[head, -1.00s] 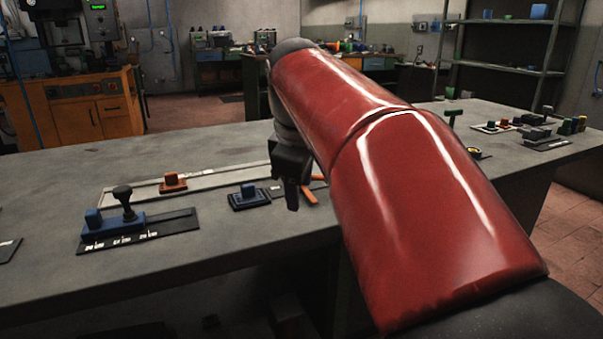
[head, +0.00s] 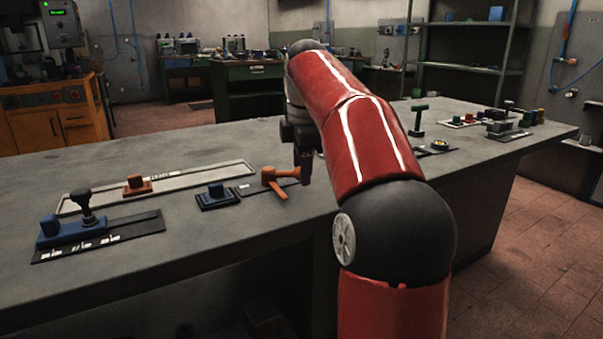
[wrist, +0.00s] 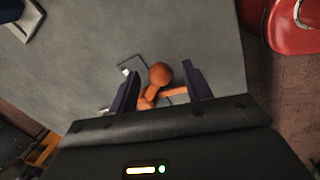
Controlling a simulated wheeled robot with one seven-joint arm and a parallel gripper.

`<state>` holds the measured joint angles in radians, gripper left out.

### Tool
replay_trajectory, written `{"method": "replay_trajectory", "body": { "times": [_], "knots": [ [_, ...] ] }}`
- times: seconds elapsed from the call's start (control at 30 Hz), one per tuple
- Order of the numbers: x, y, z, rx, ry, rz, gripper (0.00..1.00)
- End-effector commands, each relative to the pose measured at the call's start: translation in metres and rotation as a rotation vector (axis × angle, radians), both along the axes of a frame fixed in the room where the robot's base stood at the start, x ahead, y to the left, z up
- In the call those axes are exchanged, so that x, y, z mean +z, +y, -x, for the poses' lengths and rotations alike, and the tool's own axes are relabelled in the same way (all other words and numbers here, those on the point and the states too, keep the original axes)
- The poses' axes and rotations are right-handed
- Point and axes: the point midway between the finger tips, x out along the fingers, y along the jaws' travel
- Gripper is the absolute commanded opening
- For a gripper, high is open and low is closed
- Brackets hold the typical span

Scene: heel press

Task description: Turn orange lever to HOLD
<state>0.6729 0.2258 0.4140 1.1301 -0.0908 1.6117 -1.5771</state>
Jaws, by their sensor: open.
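The orange lever (head: 277,180) stands on the bench on a dark label plate (head: 255,187), whose markings I cannot read. Its arm slants toward the bench's front edge. In the wrist view the lever's round orange knob (wrist: 160,74) shows between the two dark fingers, with orange bars below it. My gripper (wrist: 160,88) is open, with one finger on each side of the lever; I cannot tell whether they touch it. In the head view my gripper (head: 305,168) is just right of the lever, partly hidden by my red arm.
A green T-handle (head: 418,120) and several small fixtures stand farther right. The bench's front edge is close to the lever.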

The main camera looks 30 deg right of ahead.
Motion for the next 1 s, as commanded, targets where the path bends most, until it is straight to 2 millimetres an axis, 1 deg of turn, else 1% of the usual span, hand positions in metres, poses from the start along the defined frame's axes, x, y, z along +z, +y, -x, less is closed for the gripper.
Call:
{"method": "replay_trajectory", "body": {
  "times": [0.03, 0.1, 0.37, 0.47, 0.7, 0.77, 1.0],
  "knots": [
    [-0.0051, -0.0002, -0.0006, 0.0, 0.0, 0.0, 0.49],
    [-0.0082, -0.0003, -0.0014, 0.0, -0.001, 0.0, 0.49],
    [-0.0091, -0.0003, -0.0018, -0.001, -0.002, 0.0, 0.49],
    [-0.009, -0.0003, -0.0017, -0.001, -0.002, 0.0, 0.39],
    [-0.0089, -0.0003, -0.0017, -0.001, -0.002, 0.0, 0.07],
    [-0.0089, -0.0003, -0.0017, -0.001, -0.002, 0.0, 0.0],
    [-0.0087, 0.0001, -0.0014, -0.006, -0.002, 0.0, 0.0]
  ]
}}
